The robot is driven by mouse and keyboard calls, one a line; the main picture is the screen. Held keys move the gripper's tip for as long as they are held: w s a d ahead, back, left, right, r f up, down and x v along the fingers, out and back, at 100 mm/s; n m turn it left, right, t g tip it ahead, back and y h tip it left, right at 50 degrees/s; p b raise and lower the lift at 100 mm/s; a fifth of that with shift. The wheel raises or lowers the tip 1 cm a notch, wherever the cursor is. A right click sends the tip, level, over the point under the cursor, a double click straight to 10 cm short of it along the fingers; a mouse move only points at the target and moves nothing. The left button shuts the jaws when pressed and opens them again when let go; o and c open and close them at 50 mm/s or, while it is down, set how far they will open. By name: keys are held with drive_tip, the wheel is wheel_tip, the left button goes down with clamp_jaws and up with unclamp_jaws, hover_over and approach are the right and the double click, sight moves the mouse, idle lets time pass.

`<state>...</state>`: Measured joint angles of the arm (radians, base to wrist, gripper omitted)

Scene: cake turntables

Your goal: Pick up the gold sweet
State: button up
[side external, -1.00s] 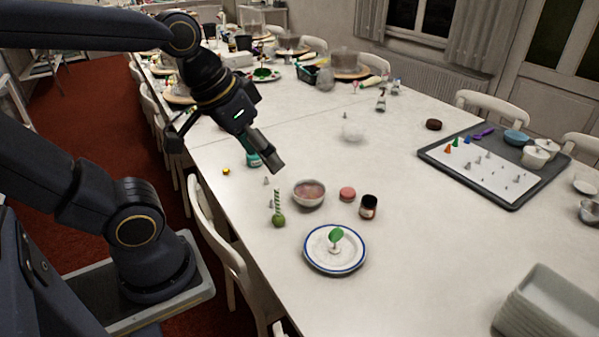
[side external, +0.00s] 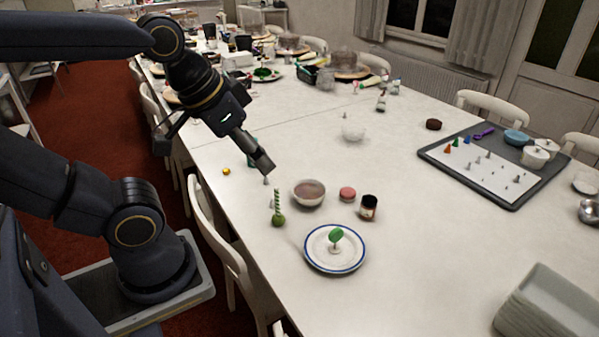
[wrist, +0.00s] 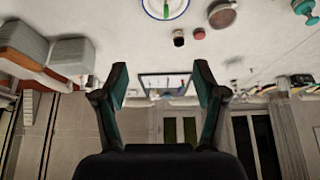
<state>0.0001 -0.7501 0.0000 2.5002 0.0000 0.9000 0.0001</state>
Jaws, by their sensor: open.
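The gold sweet (side external: 226,171) is a small round gold thing on the white table, near its left edge in the side external view. My gripper (side external: 268,168) is above the table, to the right of the sweet and apart from it, tilted down and to the right. In the wrist view my gripper (wrist: 160,85) shows its two fingers wide apart with nothing between them. I cannot make out the gold sweet in the wrist view.
Near my gripper stand a bowl (side external: 308,193), a green striped piece (side external: 278,208), a pink disc (side external: 347,194) and a dark jar (side external: 368,207). A blue-rimmed plate (side external: 316,262) is in front. A grey tray (side external: 436,160) lies right. The table's middle is mostly clear.

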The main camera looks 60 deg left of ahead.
drive_tip(key=shift+c, duration=0.4)
drive_tip(key=shift+c, duration=0.8)
